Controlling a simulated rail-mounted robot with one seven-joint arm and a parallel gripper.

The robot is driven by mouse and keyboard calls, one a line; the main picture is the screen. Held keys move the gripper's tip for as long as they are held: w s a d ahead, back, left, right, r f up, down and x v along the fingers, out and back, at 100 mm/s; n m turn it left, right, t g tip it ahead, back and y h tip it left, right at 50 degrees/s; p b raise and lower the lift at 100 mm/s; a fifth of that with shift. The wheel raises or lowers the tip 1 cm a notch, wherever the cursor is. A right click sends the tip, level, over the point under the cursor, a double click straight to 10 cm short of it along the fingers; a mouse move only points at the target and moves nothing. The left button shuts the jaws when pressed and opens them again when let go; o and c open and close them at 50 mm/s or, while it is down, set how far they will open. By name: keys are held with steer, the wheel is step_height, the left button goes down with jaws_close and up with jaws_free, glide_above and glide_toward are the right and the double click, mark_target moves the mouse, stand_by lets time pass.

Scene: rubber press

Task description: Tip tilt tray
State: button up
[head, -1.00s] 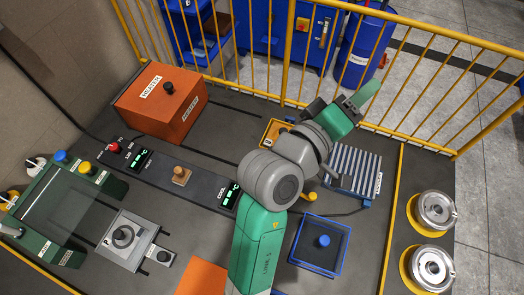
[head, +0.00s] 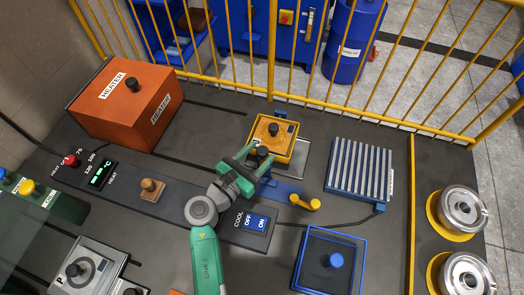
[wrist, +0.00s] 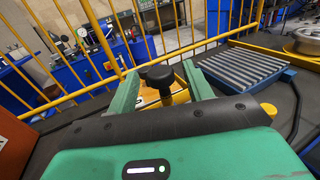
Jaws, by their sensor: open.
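The task's tilt tray appears to be the small yellow tray (head: 290,146), at the back of the bench near the yellow fence in the head view. An orange-brown content and a dark knob show on it. It is partly visible in the wrist view (wrist: 181,97). My gripper (head: 262,158) is open at the tray's front side. A black knob on a post (wrist: 158,78) stands between its green fingers in the wrist view, with gaps on both sides. Whether either finger touches it is unclear. The gripper hides the tray's near lower part.
A ribbed blue rack (head: 358,171) stands right of the tray. A yellow-ended lever (head: 305,202) and a blue-framed box (head: 328,262) are nearer. An orange heater box (head: 125,104) is at left. The yellow fence (head: 330,108) is close behind the tray.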

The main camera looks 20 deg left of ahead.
steer(key=shift+x, duration=1.1)
jaws_close()
